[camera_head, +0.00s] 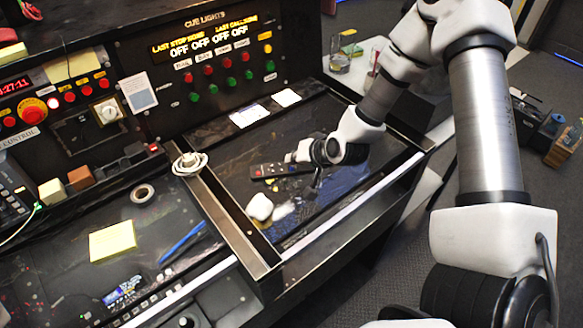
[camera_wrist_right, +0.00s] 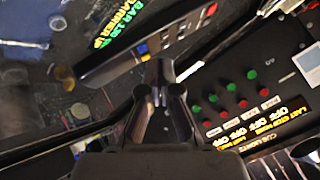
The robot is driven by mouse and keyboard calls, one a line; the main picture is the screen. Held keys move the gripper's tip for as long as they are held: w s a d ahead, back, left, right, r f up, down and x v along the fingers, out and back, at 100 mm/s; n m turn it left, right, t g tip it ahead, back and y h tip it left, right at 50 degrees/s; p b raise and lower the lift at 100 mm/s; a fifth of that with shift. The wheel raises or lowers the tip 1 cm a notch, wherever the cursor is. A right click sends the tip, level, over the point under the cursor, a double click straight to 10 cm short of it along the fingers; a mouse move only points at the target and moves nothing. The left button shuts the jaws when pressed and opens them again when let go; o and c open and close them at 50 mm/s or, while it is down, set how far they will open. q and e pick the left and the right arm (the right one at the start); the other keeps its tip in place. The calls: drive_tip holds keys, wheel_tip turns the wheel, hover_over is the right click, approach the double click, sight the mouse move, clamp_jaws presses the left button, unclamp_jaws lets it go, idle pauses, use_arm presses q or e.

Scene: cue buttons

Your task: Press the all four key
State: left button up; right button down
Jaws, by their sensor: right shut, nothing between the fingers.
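The cue lights panel (camera_head: 150,60) stands upright at the back, with a lit yellow display above several red buttons (camera_head: 209,70) and green buttons (camera_head: 213,90). The panel shows upside down at the right of the right wrist view (camera_wrist_right: 240,125). My right gripper (camera_head: 290,157) is shut and empty, over the desk in front of the panel and apart from it; its fingers (camera_wrist_right: 158,70) point away from the buttons. My left gripper is out of view.
A black remote (camera_head: 268,171) and a white lump (camera_head: 259,207) lie on the desk near my right gripper. A yellow pad (camera_head: 112,241) lies left. A glass (camera_head: 340,62) stands beyond.

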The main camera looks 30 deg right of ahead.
sight(293, 169)
drive_tip(key=shift+f, duration=0.1)
drive_tip(key=shift+f+b, duration=0.35)
drive_tip(key=shift+f, duration=0.25)
idle(0.4)
drive_tip(key=shift+r+p, duration=0.4)
drive_tip(key=shift+r, duration=0.35)
wheel_tip(293, 169, up, 5)
drive_tip(key=p, duration=0.4)
idle(0.3)
